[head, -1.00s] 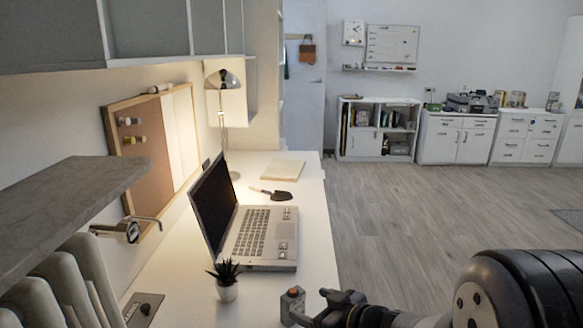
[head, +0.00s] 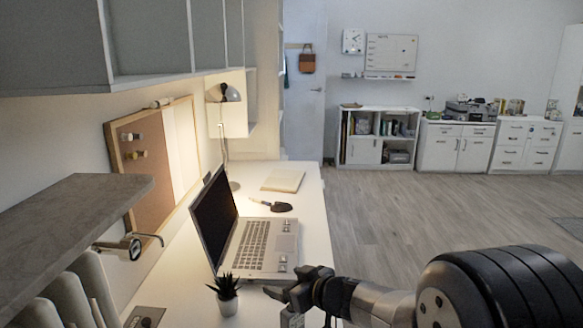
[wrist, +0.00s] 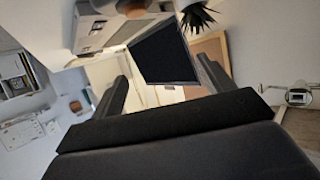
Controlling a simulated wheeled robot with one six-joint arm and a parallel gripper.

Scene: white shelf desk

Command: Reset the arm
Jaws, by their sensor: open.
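My gripper (head: 298,287) is open and empty at the right front of the white desk in the head view. Its dark fingers point left, near the laptop's front corner. In the wrist view the two open fingers (wrist: 163,84) frame the dark laptop screen (wrist: 163,55), with nothing between them. A small grey box (head: 291,319) shows just below the gripper, mostly hidden by the fingers and the picture's bottom edge. I cannot tell whether the fingers touch it.
The open laptop (head: 262,247) stands on the desk (head: 308,200), with a potted plant (head: 226,292) near it. A grey shelf (head: 75,235) juts out at left. The floor (head: 420,210) at right is clear.

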